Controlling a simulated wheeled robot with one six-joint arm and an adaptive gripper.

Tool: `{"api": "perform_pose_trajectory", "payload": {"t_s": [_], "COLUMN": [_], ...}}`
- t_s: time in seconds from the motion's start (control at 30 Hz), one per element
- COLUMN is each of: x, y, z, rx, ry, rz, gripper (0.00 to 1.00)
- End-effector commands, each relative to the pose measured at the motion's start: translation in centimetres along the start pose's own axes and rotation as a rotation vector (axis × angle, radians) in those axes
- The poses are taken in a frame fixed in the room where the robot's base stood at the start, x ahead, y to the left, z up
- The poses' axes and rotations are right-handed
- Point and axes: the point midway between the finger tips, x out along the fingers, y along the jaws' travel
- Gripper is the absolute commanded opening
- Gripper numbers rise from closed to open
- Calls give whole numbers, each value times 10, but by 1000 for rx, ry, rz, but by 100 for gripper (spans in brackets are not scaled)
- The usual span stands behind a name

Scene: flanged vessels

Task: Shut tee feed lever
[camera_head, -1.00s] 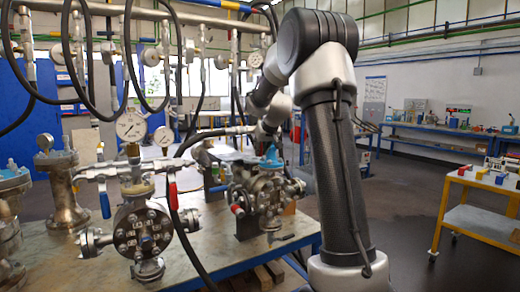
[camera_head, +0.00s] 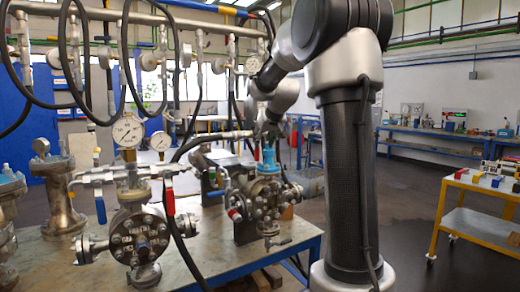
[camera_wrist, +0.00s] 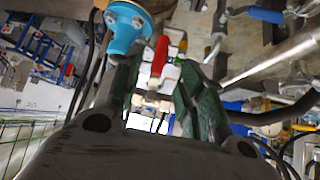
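In the wrist view my gripper (camera_wrist: 163,85) is open, with its two green-padded fingers apart. A red lever (camera_wrist: 158,57) shows beyond and between the fingertips, apart from both as far as I can see. A light blue fitting (camera_wrist: 122,36) stands beside the left finger; whether they touch is unclear. In the head view the right vessel (camera_head: 266,196) has a blue fitting (camera_head: 268,155) and a small red handle (camera_head: 235,214). My gripper is just above it, small and partly hidden by my arm. Which lever is the tee feed lever is not marked.
The left flanged vessel (camera_head: 141,236) carries a gauge (camera_head: 127,130), a blue lever (camera_head: 101,210) and a red lever (camera_head: 170,201). Black hoses (camera_head: 74,60) hang across the bench (camera_head: 215,252). A yellow cart (camera_head: 452,183) stands right, with open floor between.

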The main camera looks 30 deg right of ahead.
Motion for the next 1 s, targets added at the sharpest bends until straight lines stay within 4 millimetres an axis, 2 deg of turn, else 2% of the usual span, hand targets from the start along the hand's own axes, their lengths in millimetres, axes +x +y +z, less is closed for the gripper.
{"api": "perform_pose_trajectory", "payload": {"t_s": [0.1,0.27,0.83,0.93,1.0], "x": [-19,-31,-32,-28,-23], "y": [0,0,0,-1,-3], "z": [0,0,3,26,58], "rx": [0,0,10,26,37], "ry": [1,-1,-11,-82,-161], "rz": [0,0,-1,-5,-7], "gripper": [40,40,40,40,40]}}
